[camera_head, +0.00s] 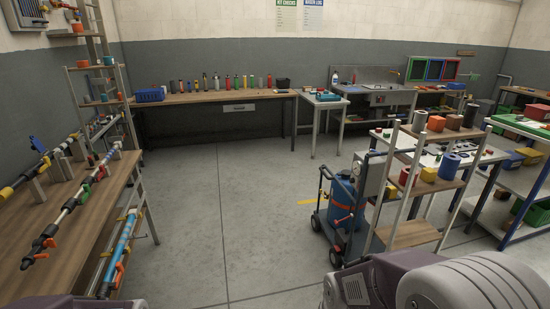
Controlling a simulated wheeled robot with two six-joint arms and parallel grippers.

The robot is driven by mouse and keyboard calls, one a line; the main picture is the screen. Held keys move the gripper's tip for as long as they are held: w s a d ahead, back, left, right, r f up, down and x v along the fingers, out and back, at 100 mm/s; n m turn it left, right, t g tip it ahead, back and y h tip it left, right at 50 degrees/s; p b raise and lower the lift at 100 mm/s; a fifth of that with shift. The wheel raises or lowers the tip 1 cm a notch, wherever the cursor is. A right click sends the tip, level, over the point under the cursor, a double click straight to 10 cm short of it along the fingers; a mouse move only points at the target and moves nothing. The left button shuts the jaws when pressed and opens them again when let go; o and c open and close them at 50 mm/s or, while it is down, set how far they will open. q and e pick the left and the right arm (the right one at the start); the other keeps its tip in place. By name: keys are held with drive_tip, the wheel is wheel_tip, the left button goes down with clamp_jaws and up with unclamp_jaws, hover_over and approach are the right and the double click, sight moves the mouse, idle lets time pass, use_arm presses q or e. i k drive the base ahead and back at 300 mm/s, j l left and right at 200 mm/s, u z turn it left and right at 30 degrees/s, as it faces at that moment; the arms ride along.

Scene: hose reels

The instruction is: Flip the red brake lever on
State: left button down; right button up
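A wheeled cart (341,240) with a blue drum (340,196) stands on the floor right of centre. A small red lever-like part (343,219) sticks out at the front of the drum; it is too small to tell whether it is the brake lever or how it is set. Red bands show around the drum. Neither gripper is in view. Grey-purple parts of my own body fill the bottom right and lie in front of the floor near the cart.
A wooden bench (90,235) with pipes and coloured valves runs along the left. A shelf rack (412,235) with cans and blocks stands close right of the cart. A long workbench (210,97) lines the back wall. The floor (230,200) left of the cart is clear.

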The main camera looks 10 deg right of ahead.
sight(337, 225)
drive_tip(key=i+z, duration=0.2)
drive_tip(key=i, duration=0.25)
drive_tip(key=i+j+z, duration=0.2)
drive_tip(key=i, duration=0.25)
drive_tip(key=i+z, duration=0.2)
drive_tip(key=i, duration=0.3)
drive_tip(key=i+z, duration=0.3)
drive_tip(key=z, duration=0.15)
drive_tip(key=i+z, duration=0.25)
drive_tip(key=z, duration=0.15)
drive_tip(key=i+j+z, duration=0.2)
drive_tip(key=z, duration=0.25)
drive_tip(key=i+j+z, duration=0.25)
drive_tip(key=z, duration=0.15)
drive_tip(key=i+j+z, duration=0.2)
drive_tip(key=j+z, duration=0.25)
drive_tip(key=l, duration=0.1)
